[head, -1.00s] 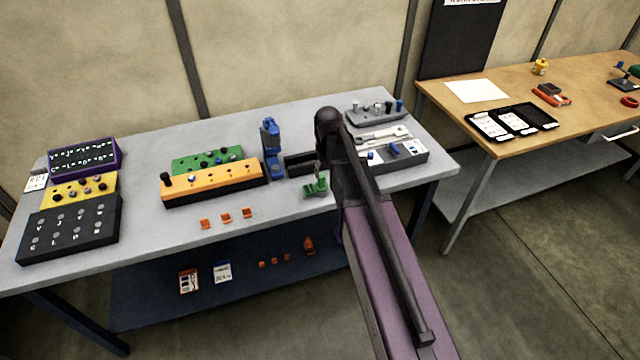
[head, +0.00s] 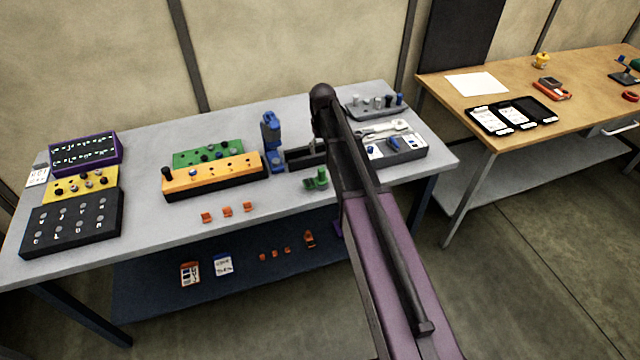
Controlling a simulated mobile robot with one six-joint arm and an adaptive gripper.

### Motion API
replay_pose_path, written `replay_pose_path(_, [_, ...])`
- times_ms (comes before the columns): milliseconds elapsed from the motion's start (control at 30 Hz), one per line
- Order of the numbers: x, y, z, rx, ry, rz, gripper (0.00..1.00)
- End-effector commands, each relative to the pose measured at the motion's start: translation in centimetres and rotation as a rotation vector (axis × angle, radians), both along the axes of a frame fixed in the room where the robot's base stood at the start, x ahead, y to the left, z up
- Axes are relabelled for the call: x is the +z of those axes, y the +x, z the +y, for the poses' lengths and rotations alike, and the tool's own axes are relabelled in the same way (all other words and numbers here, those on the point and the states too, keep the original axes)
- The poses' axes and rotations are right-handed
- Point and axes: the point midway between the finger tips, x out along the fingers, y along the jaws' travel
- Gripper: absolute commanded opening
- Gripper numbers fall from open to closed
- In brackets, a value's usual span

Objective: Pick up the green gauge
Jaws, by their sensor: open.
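The green gauge (head: 317,180) is a small green piece on the grey table, near its front edge and just left of my arm. My arm reaches over the table from the lower right. My gripper (head: 319,148) is a small dark shape beside the arm, a little above the gauge in the picture and apart from it. It is open and empty. Its fingers are small and partly hidden by the arm.
A blue upright device (head: 271,143) and a dark open tray (head: 304,159) stand behind the gauge. An orange block (head: 212,178) is to the left. Several small orange clips (head: 227,212) lie in front. A grey tray (head: 405,158) is right of my arm.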

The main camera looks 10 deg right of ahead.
Motion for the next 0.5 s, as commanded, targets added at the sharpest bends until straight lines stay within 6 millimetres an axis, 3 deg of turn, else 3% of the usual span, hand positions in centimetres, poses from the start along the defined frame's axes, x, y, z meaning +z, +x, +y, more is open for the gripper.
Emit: replay_pose_path(500, [-4.4, 0.0, 0.0, 0.000, 0.000, 0.000, 0.73])
